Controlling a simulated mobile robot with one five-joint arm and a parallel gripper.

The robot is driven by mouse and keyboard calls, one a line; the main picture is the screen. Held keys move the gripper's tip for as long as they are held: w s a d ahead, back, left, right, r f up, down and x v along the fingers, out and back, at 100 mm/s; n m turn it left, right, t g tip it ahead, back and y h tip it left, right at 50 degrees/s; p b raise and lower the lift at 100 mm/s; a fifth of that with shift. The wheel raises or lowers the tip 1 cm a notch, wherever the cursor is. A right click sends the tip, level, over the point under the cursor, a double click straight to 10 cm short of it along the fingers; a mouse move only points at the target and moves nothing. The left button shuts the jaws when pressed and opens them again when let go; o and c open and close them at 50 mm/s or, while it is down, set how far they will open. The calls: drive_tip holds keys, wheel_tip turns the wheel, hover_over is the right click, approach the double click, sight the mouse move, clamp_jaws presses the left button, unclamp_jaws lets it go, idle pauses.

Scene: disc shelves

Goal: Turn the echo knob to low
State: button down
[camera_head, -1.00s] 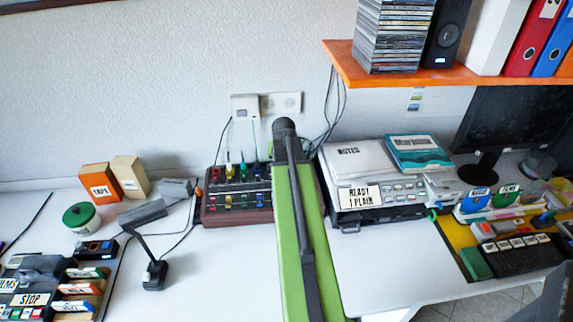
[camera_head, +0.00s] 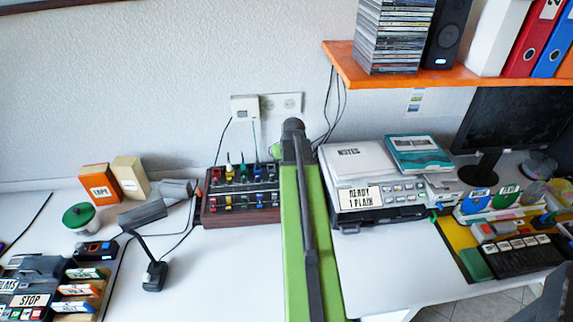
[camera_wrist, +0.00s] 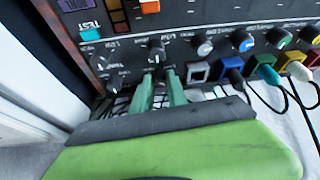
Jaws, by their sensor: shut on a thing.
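The sound unit (camera_head: 240,215), with coloured plugs and wooden sides, stands against the wall in the head view. My arm hides its right end. In the wrist view its dark panel (camera_wrist: 200,20) carries a row of knobs. My gripper (camera_wrist: 160,75) has its two green fingers at a black knob (camera_wrist: 156,48) with a pale pointer mark, and is shut on it. More black knobs (camera_wrist: 119,82) sit to the left. My gripper is hidden in the head view.
Blue, green and white plugs (camera_wrist: 268,72) with cables stand to the right of the fingers. A printer-like machine (camera_head: 375,200) is right of my arm. A black desk microphone (camera_head: 154,275) and grey boxes (camera_head: 142,214) lie to the left. The front table area is clear.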

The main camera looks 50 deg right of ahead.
drive_tip(key=shift+s+d+n+y, duration=0.1)
drive_tip(key=shift+n+y, duration=0.4)
drive_tip(key=shift+n, duration=0.7)
drive_tip(key=c, duration=1.3)
unclamp_jaws()
drive_tip(key=shift+r+t+p, duration=0.3)
drive_tip(key=shift+r+p, duration=0.25)
drive_tip(key=p+v, duration=0.6)
drive_tip(key=v, duration=0.1)
drive_tip(key=shift+s, duration=0.2)
